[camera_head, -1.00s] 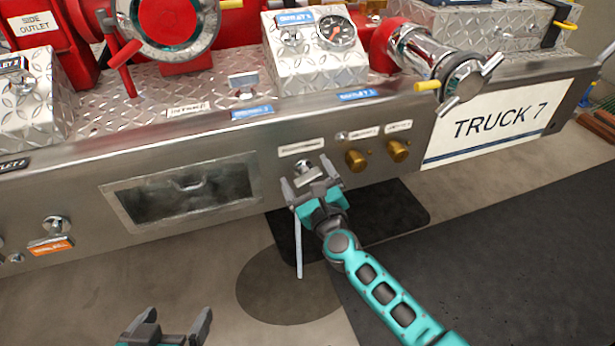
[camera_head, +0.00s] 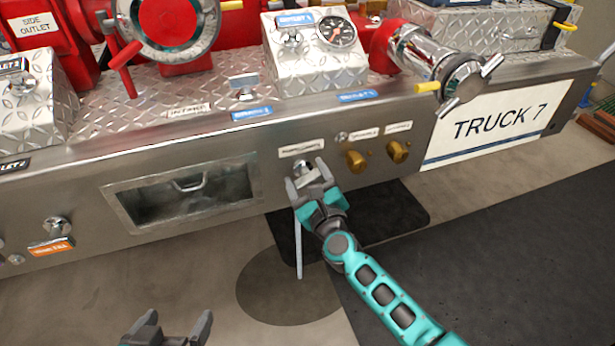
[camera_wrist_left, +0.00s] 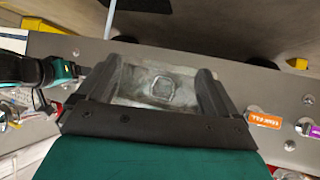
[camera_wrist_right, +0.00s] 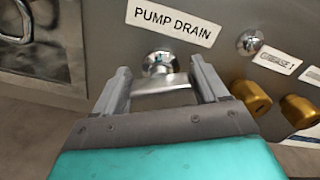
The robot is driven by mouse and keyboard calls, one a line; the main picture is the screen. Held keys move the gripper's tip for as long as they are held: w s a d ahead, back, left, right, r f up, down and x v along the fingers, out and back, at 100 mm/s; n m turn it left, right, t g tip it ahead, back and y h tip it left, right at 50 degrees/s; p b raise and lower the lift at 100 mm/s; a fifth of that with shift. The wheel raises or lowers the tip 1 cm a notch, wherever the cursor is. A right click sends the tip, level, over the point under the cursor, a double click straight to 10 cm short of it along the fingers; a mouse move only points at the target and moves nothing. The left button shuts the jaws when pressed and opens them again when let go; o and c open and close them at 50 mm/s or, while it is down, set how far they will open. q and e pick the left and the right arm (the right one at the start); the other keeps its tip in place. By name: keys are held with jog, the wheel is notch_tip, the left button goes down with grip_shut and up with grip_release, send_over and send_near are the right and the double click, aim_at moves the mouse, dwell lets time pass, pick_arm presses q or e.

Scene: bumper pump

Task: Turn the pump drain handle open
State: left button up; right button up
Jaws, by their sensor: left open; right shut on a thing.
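The pump drain handle is a chrome knob with a flat metal tab (camera_wrist_right: 163,84), under the "PUMP DRAIN" label (camera_wrist_right: 172,20) in the right wrist view. My right gripper (camera_wrist_right: 160,80) has its fingers on either side of the tab and is shut on it. In the head view the same right gripper (camera_head: 308,177) covers part of the handle (camera_head: 302,168) on the truck's front panel. My left gripper (camera_head: 176,322) is open and empty at the bottom of the head view, away from the handle. It also shows open in the left wrist view (camera_wrist_left: 155,85).
Two brass knobs (camera_head: 376,156) sit right of the handle. A recessed box (camera_head: 182,190) with a pull ring is to its left. A thin pale rod (camera_head: 299,245) hangs below the handle. Open floor lies in front.

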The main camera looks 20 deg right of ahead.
jog(key=n, duration=0.2)
jog(key=shift+n+p, duration=0.4)
jog(key=n+p, duration=0.1)
jog(key=n, duration=0.2)
jog(key=shift+a+n, duration=0.1)
jog(key=shift+n, duration=0.2)
jog(key=n+p, duration=0.1)
jog(key=n, duration=0.2)
jog(key=shift+f, duration=0.1)
jog(key=shift+n, duration=1.1)
pick_arm(q)
jog(key=shift+s+a+r+p, duration=0.1)
jog(key=shift+a+r+p, duration=0.15)
jog(key=shift+r, duration=0.25)
jog(key=shift+s+a+r+p, duration=0.1)
jog(key=shift+a+r, duration=0.15)
jog(key=shift+r, duration=0.2)
pick_arm(e)
jog(key=shift+f+n, duration=0.1)
jog(key=shift+n, duration=0.2)
pick_arm(q)
jog(key=shift+f, duration=0.1)
pick_arm(e)
jog(key=shift+n, duration=0.3)
jog(key=o, duration=1)
